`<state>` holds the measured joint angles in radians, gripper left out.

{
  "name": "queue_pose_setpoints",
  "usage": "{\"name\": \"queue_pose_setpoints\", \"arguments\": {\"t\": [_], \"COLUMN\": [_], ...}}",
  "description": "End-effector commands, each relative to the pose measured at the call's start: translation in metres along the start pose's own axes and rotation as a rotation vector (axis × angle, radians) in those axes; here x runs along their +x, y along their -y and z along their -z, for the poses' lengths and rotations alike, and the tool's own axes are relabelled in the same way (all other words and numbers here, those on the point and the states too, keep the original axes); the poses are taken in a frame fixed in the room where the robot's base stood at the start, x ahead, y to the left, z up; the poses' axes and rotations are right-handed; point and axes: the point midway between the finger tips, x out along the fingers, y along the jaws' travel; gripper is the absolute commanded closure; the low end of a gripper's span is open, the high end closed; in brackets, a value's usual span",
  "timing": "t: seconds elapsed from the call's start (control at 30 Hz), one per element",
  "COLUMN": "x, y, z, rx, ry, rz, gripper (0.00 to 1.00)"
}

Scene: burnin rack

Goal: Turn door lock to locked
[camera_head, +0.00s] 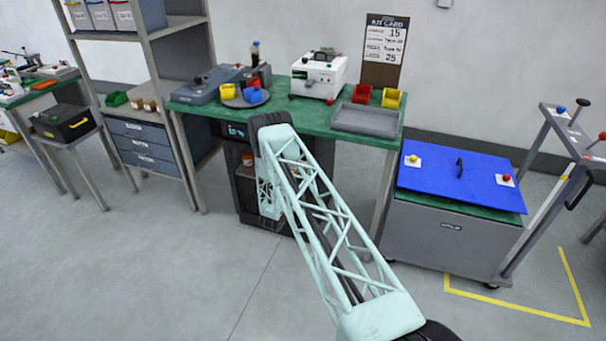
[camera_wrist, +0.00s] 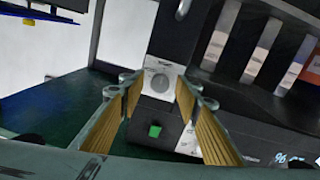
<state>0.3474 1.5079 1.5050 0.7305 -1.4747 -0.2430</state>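The door lock appears to be the round grey knob (camera_wrist: 160,83) on a pale square plate, on a dark panel in the wrist view. Its pointer setting is too small to read. My gripper (camera_wrist: 163,92) is open, with one finger on each side of the knob in the picture. No contact with the knob can be seen, and the gap in depth is unclear. In the head view, a black cabinet (camera_head: 246,187) with a small lit display stands under the green bench. My arm hides part of this cabinet, the knob and my gripper there.
The green bench (camera_head: 340,141) spans above the cabinet. A grey drawer unit (camera_head: 141,146) stands left, and a blue-lidded cart (camera_head: 450,235) right. The floor in front is clear.

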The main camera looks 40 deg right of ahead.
Motion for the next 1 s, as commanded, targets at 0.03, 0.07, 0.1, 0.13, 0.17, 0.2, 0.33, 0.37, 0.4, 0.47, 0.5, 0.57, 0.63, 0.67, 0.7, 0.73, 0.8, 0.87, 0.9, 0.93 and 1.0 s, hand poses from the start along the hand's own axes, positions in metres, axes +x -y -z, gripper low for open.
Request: {"name": "queue_pose_setpoints", "arguments": {"t": [0.03,0.07,0.1,0.13,0.17,0.2,0.33,0.37,0.4,0.47,0.5,0.57,0.63,0.67,0.7,0.73,0.8,0.87,0.9,0.93,1.0], "x": [0.0014,0.0019,0.0024,0.0026,0.0027,0.0027,0.0026,0.0026,0.0025,0.0025,0.0025,0.0024,0.0024,0.0024,0.0024,0.0024,0.0024,0.0024,0.0024,0.0024,0.0025], "y": [0.0,0.0001,0.0001,0.0002,0.0002,0.0002,0.0002,0.0002,0.0003,0.0003,0.0003,0.0003,0.0003,0.0002,0.0002,0.0002,0.0002,0.0002,0.0002,0.0003,0.0003], "z": [-0.0001,-0.0001,-0.0001,0.0,0.0,0.0,0.0002,0.0002,0.0002,0.0002,0.0002,0.0002,0.0002,0.0002,0.0002,0.0002,0.0001,0.0,0.0,0.0,-0.0001], "rx": [0.0,0.0,0.0,0.0,0.0,0.0,0.0,0.0,0.0,0.0,0.0,0.0,0.0,0.0,0.0,-0.001,-0.002,-0.006,-0.01,-0.013,-0.025], "ry": [0.0,0.0,0.0,0.0,0.0,0.0,0.0,0.0,0.0,0.0,0.0,0.0,0.0,0.0,0.0,0.0,0.0,0.0,0.0,-0.001,-0.001], "rz": [0.0,0.0,0.0,0.001,0.001,0.001,0.0,0.0,0.0,0.0,0.0,0.0,0.0,0.0,0.0,0.0,0.0,0.0,0.0,0.0,0.0], "gripper": [0.7,0.7,0.7,0.7,0.7,0.7,0.7,0.7,0.72,0.78,0.81,0.87,0.93,0.94,0.94,0.94,0.94,0.94,0.94,0.94,0.94]}}
